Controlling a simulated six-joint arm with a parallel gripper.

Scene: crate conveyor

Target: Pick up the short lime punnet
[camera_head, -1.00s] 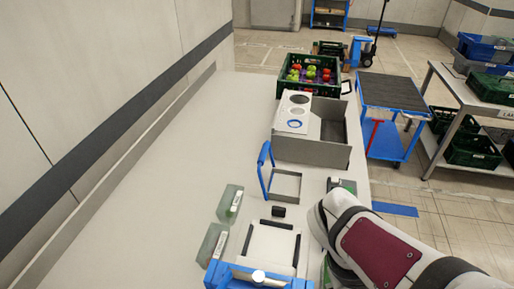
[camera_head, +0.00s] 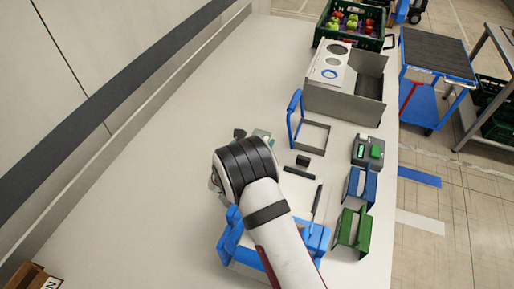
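A small pale green, clear-looking piece (camera_head: 262,134) shows just beyond my wrist on the bench. It looks like part of one of the two clear greenish punnets seen earlier, but too little shows to tell which or whether it is the short lime one. The rest of the punnets is hidden behind my arm. My gripper (camera_head: 239,133) is mostly hidden by my own wrist; a small dark part shows beside the pale green piece. Its fingers cannot be made out, nor whether it touches anything.
A blue-handled frame (camera_head: 295,115) and grey box (camera_head: 345,100) stand beyond, with a green crate of produce (camera_head: 330,35) at the back. Blue (camera_head: 360,186) and green (camera_head: 352,232) holders and a grey device (camera_head: 368,150) line the right edge.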

